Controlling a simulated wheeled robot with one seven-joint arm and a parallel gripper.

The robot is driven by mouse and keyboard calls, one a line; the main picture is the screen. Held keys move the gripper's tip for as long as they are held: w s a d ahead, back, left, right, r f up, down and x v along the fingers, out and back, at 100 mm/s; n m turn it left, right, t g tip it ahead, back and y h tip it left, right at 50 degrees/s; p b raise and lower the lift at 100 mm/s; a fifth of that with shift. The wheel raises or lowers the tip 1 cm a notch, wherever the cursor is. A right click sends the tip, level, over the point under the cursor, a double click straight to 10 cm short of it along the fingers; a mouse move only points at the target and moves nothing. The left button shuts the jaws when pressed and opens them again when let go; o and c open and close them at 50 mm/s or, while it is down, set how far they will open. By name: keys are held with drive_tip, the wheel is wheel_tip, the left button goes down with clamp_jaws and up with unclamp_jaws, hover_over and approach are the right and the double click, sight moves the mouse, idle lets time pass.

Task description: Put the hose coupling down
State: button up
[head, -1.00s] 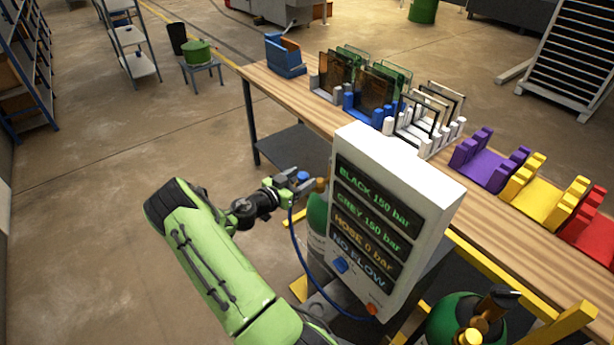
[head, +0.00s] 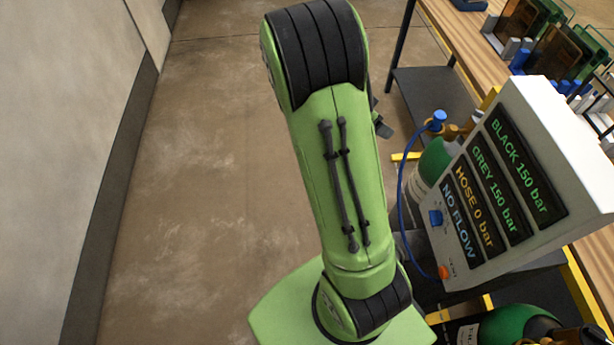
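The hose coupling (head: 438,117) is blue and is at the brass valve (head: 453,131) on top of a green cylinder (head: 434,160). It looks to touch the valve; I cannot tell whether it is fastened there. Its thin blue hose (head: 400,180) curves down to the white display box (head: 540,100). My gripper is mostly hidden behind my green arm. Only a small dark part sticks out at the arm's right side, left of the coupling and apart from it. Its fingers cannot be made out.
The box reads BLACK 150 bar, GREY 150 bar, HOSE 0 bar, NO FLOW. A wooden bench (head: 447,28) with coloured racks runs along the right. Another green cylinder (head: 505,328) lies low at the right. A grey wall (head: 75,130) stands at the left. Floor between is clear.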

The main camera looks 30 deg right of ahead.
drive_tip(key=s+a+r+n+t+y, duration=0.2)
drive_tip(key=s+a+r+n+y, duration=0.1)
drive_tip(key=a+n, duration=0.3)
drive_tip(key=s+a+r+n+t+y+b, duration=0.1)
drive_tip(key=s+a+r+n, duration=0.3)
drive_tip(key=a, duration=0.7)
drive_tip(key=s+a+r+n+t+y, duration=0.4)
drive_tip(key=a+n, duration=0.4)
drive_tip(key=a, duration=0.1)
drive_tip(key=shift+s+a+y, duration=0.15)
drive_tip(key=shift+a+y, duration=0.1)
drive_tip(key=shift+y, duration=0.05)
